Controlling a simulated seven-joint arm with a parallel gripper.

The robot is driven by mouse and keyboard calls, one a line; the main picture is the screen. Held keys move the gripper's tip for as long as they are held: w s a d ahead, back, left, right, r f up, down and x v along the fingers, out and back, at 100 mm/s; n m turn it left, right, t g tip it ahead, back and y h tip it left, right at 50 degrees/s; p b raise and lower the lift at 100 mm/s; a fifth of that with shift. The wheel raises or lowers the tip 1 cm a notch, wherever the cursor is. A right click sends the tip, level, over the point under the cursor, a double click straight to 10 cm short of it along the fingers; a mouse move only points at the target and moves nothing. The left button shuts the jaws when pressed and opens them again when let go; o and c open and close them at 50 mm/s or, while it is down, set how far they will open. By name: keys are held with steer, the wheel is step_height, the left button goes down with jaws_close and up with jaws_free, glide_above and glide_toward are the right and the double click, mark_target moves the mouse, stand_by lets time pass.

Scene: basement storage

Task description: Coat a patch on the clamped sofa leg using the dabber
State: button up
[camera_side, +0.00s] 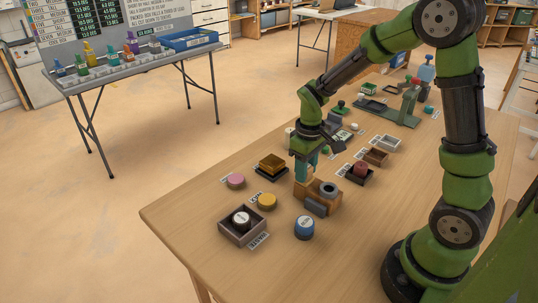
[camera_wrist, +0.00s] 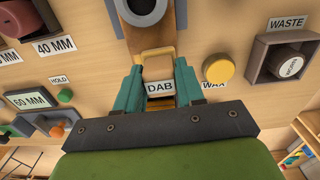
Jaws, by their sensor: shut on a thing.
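My gripper (camera_side: 304,168) is low over the wooden table, beside a wooden block with a grey ring (camera_side: 328,188). In the wrist view its teal fingers (camera_wrist: 158,88) are shut on a tan block, which I take to be the dabber (camera_wrist: 158,68). A "DAB" label (camera_wrist: 160,87) shows between the fingers. The dabber's lower end is hidden, so I cannot tell whether it touches anything. A green stand with an upright post (camera_side: 405,108) is farther back on the table. I cannot make out the clamped sofa leg for certain.
A yellow disc (camera_wrist: 218,68) lies by a partly covered "WAX" label. A "WASTE" box (camera_wrist: 259,62) holds a round white-topped piece. A blue-sided jar (camera_side: 304,227) and a pink disc (camera_side: 236,181) stand nearby. Small trays line the table farther back; its front left corner is clear.

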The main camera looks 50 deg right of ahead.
steer(key=a, duration=0.2)
steer(key=shift+a, duration=0.3)
steer(key=shift+d, duration=3.3)
step_height(320, 180, up, 8)
steer(key=shift+a, duration=0.1)
